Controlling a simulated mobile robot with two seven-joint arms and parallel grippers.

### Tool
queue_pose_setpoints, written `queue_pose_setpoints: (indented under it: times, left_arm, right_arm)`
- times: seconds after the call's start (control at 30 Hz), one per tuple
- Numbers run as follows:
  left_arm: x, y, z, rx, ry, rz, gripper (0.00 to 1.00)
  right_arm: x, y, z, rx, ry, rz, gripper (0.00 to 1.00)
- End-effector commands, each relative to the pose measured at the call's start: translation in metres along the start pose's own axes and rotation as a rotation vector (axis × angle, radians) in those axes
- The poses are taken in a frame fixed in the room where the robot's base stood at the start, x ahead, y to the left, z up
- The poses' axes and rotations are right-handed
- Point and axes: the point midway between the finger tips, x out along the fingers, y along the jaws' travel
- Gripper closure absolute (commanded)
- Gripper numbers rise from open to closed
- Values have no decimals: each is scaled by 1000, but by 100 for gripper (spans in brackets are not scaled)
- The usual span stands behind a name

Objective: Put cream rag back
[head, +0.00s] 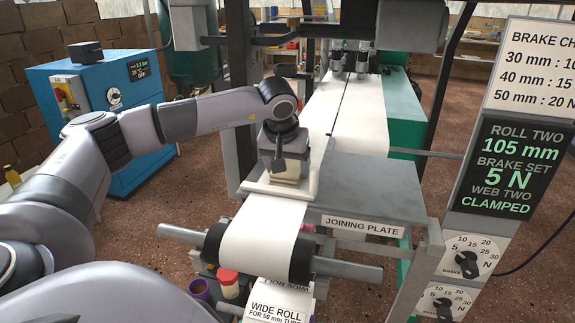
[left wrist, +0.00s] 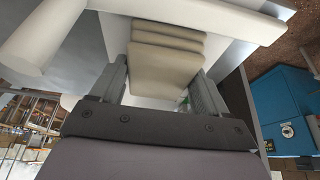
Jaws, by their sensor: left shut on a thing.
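The cream rag (head: 287,171) is a folded, layered pad. It is between the fingers of my left gripper (head: 284,158), which points down and is shut on it. In the left wrist view the rag's folds (left wrist: 166,62) show between the two fingers of the gripper (left wrist: 163,84). The rag is at a pale tray-like ledge (head: 270,190) across the white paper web, left of the joining plate (head: 372,196). I cannot tell whether the rag's underside touches the ledge. My right gripper is not in view.
Small pots, one red-capped (head: 229,284), stand below left. A brake panel (head: 505,165) stands at right. A blue cabinet (head: 97,107) is at back left. The joining plate's top is clear.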

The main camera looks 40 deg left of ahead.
Motion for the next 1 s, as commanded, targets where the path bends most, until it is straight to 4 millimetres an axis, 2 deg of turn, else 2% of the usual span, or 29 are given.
queue_pose_setpoints:
  times: [0.17, 0.2, 0.27, 0.3, 0.53, 0.67, 1.0]
  left_arm:
    - [2, 0, 1, 0, 0, 0, 49]
    - [2, 0, 1, 0, 0, 0, 21]
    - [2, 0, 1, 0, 0, 0, 2]
    - [2, 0, 1, 0, 0, 0, 0]
    - [0, 0, 0, 0, 0, 0, 0]
    - [-12, 0, -1, -1, 1, 3, 0]
    - [-82, 1, -1, 1, 4, 3, 0]
  right_arm:
    - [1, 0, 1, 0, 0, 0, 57]
    - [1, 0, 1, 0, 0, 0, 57]
    - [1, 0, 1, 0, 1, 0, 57]
    - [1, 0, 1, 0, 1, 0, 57]
    - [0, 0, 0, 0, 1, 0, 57]
    - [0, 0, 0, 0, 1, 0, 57]
    - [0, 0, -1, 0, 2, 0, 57]
